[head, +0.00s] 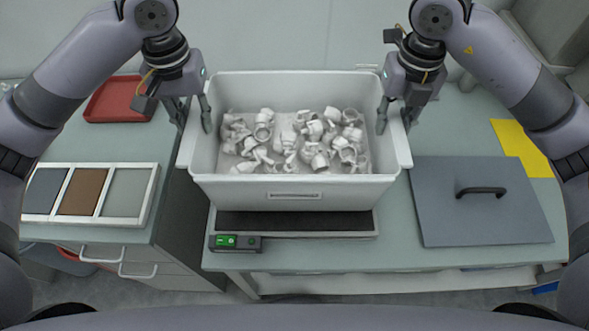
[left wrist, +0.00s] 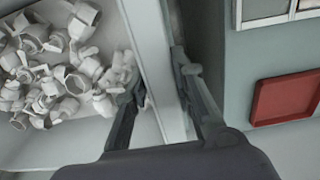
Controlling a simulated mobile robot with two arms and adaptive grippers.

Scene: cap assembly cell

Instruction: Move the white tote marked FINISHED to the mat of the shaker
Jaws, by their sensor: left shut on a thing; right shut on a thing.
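A white tote (head: 295,187) full of white caps (head: 290,140) is in the middle of the head view, above a device with a dark mat (head: 295,222) and a green-lit switch box. I cannot read any marking on the tote. My left gripper (head: 193,118) is shut on the tote's left wall, one finger inside and one outside. The left wrist view shows this grip on the rim (left wrist: 160,70). My right gripper (head: 396,118) is shut on the right wall. The tote looks level; I cannot tell whether its base touches anything. It hides part of the dark mat.
A grey lid or plate with a handle (head: 440,215) lies on the right table, with a yellow sheet (head: 522,145) behind it. On the left counter are a red tray (head: 115,105) and a framed panel of swatches (head: 145,190). A gap separates the counter and table.

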